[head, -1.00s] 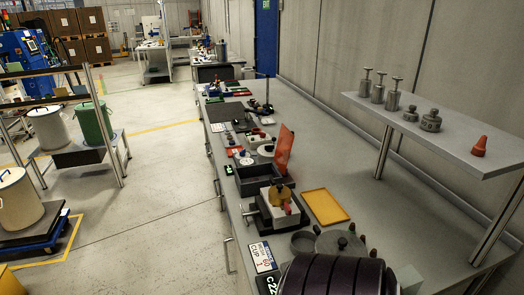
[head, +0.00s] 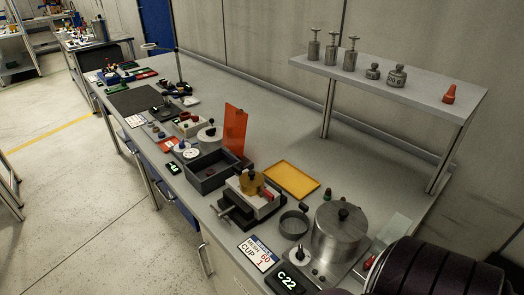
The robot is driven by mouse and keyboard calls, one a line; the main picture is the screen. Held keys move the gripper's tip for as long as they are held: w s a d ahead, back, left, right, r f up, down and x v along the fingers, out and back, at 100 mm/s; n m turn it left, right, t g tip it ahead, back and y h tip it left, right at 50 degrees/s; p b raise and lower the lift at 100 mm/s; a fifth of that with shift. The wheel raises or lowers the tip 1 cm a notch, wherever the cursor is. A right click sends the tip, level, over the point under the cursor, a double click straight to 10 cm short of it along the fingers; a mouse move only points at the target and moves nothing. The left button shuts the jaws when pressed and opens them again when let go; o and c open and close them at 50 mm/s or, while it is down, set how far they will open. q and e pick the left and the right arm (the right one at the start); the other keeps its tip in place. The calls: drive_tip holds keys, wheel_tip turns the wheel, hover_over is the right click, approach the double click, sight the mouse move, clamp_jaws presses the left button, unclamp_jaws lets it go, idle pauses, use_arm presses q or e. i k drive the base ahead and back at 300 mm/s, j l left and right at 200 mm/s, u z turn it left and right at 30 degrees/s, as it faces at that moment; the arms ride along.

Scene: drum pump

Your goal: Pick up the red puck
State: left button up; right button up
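I cannot pick out a red puck with certainty. A small red piece (head: 269,197) shows at the clamp fixture (head: 250,205) with a brass-coloured round part (head: 251,182). A flat red-orange item (head: 169,144) lies farther back on the bench beside a white dial (head: 191,153). A red cone-shaped piece (head: 449,94) stands on the raised shelf. Neither of my grippers is in view.
The long grey bench (head: 270,125) carries a dark open box (head: 211,172), an upright orange panel (head: 235,130), a yellow tray (head: 291,180), a metal pot (head: 339,232) and a dark ring (head: 294,224). Several metal weights (head: 350,55) stand on the shelf (head: 420,88). Bench space behind the tray is clear.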

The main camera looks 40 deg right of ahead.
sight(210, 172)
drive_tip(key=i+j+z, duration=0.1)
drive_tip(key=z, duration=0.3)
drive_tip(key=i+j+z, duration=0.15)
drive_tip(key=z, duration=0.25)
drive_tip(key=i+j+z, duration=0.1)
drive_tip(key=z, duration=0.3)
drive_tip(key=j+z, duration=0.4)
drive_tip(key=i+j+z, duration=0.1)
drive_tip(key=z, duration=0.3)
